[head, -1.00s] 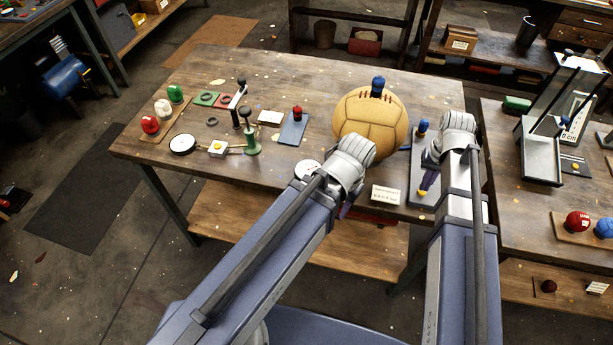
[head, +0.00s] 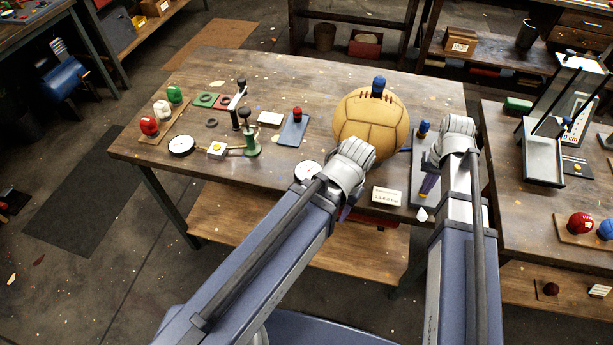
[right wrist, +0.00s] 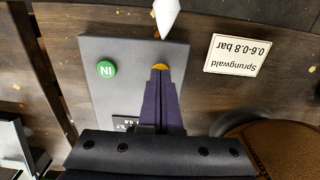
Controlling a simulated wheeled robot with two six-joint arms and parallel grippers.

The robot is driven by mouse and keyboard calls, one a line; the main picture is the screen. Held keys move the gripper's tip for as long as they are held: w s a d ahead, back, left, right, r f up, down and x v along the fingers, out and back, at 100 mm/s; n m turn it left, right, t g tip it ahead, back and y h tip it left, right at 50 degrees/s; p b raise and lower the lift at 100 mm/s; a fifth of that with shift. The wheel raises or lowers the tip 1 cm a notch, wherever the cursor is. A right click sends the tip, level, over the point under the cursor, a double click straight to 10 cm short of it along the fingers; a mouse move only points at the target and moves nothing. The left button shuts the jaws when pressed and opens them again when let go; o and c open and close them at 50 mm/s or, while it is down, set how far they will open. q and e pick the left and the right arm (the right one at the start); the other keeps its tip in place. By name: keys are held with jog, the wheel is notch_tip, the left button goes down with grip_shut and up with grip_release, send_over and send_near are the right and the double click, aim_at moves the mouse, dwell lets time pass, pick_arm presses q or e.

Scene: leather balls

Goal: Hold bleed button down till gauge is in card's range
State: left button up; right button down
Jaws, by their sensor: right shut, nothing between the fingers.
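My right gripper (head: 428,186) is shut and empty; its purple fingertips (right wrist: 160,72) meet the yellow button (right wrist: 161,67) on the grey panel (right wrist: 88,52) in the right wrist view. They cover most of the button. A white pointed shape (right wrist: 167,15) sticks out beyond it, also in the head view (head: 421,213). A black scale (right wrist: 126,123) with small figures is partly hidden by my gripper; its reading cannot be told. The card (right wrist: 241,54) reads "Sprungwald 0.6-0.8 bar". A tan ball (head: 371,122) stands behind. My left gripper (head: 346,212) is mostly hidden by its arm.
A green "IN" button (right wrist: 106,68) sits beside the yellow one. A round white dial (head: 308,171) lies near my left wrist. A side table (head: 520,210) stands right.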

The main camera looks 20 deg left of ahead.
jog(key=shift+r+p, duration=2.8)
jog(key=shift+r, duration=0.15)
notch_tip(320, 180, down, 4)
jog(key=b, duration=0.4)
jog(key=shift+f, duration=0.2)
dwell(1.4)
